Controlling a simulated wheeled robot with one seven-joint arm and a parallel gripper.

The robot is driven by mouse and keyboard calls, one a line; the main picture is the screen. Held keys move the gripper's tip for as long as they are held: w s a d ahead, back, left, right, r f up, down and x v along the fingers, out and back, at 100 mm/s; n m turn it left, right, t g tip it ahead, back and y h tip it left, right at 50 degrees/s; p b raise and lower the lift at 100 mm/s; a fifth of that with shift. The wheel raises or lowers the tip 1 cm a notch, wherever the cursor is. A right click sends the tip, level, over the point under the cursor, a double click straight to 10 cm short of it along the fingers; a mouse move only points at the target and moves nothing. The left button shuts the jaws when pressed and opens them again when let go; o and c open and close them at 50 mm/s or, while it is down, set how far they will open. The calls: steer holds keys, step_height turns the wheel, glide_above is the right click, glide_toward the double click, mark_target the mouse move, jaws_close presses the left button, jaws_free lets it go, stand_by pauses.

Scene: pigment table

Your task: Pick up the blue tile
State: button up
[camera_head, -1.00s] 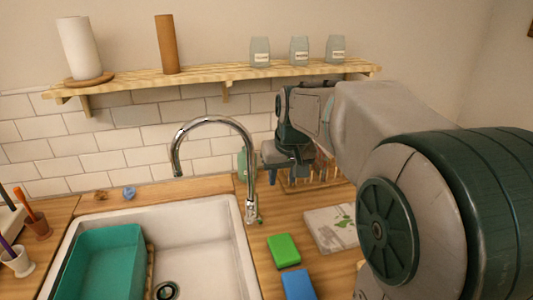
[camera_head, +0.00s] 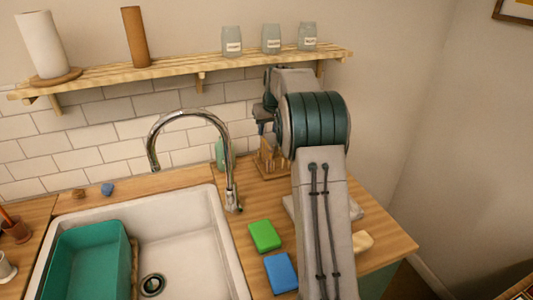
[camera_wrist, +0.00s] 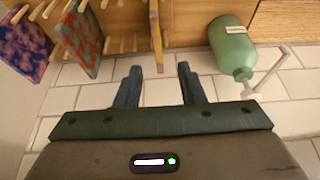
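A flat blue block (camera_head: 281,272) lies on the wooden counter right of the sink, in front of a green block (camera_head: 265,236); I cannot tell whether it is a tile or a sponge. In the wrist view a patterned blue-purple tile (camera_wrist: 25,42) stands in a wooden peg rack (camera_wrist: 115,18), beside a red-green tile (camera_wrist: 80,42). A thin yellow piece (camera_wrist: 156,35) stands edge-on ahead of my fingers. My gripper (camera_wrist: 159,72) is open and empty; in the head view it (camera_head: 263,122) is near the wall, above the rack (camera_head: 270,160).
A green soap bottle (camera_wrist: 232,45) is right of my fingers in the wrist view. The tap (camera_head: 190,112) arches over the sink (camera_head: 185,215), which holds a teal tub (camera_head: 85,265). A shelf (camera_head: 180,82) with jars hangs above. My arm hides part of the right counter.

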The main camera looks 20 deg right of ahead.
mark_target(266, 142)
steer(key=p+x, duration=0.2)
steer(key=x, duration=0.6)
steer(key=shift+d+f, duration=0.15)
steer(key=shift+f, duration=0.1)
steer(key=shift+f+b, duration=0.3)
stand_by(0.4)
jaws_close()
